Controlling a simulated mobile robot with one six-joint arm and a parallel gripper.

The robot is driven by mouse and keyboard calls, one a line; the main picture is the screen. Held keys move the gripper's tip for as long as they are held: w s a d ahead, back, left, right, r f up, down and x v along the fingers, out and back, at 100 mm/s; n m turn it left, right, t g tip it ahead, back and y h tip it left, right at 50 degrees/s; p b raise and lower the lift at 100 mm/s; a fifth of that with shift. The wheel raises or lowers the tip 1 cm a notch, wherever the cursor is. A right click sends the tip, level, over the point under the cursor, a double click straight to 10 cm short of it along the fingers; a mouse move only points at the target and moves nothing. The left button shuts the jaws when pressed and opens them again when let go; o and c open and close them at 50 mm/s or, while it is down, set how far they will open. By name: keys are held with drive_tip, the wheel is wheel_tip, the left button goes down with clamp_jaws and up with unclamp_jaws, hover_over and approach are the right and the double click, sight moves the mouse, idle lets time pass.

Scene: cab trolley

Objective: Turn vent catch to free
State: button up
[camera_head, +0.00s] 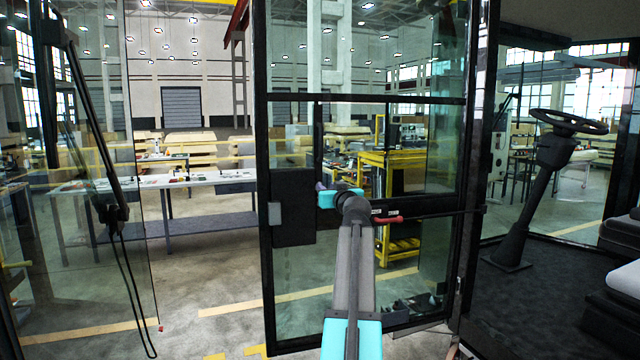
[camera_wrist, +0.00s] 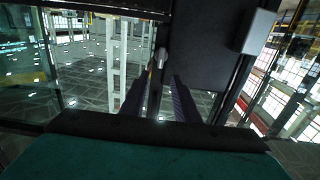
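The cab door (camera_head: 262,150) has a black frame, with glass panes above and below. A small light grey lever, which looks like the vent catch (camera_wrist: 162,58), sits on a dark upright bar in the wrist view. It appears upright in that picture. My gripper (camera_wrist: 160,100) has its two dark fingers spread apart, with the lever seen beyond and between their tips. I see no contact with it. In the head view my gripper (camera_head: 326,188) is in front of the door's middle, and the catch cannot be made out there.
A black lock plate (camera_head: 292,225) with a light grey block (camera_head: 274,213) is left of my gripper. A red handle (camera_head: 388,219) is on the door's crossbar to the right. The steering column (camera_head: 535,190) and seat stand farther right. An open glass panel (camera_head: 100,250) is at left.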

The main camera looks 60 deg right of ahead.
drive_tip(key=p+x, duration=0.2)
drive_tip(key=x, duration=0.4)
drive_tip(key=shift+w+d, duration=0.2)
drive_tip(key=shift+w, duration=0.1)
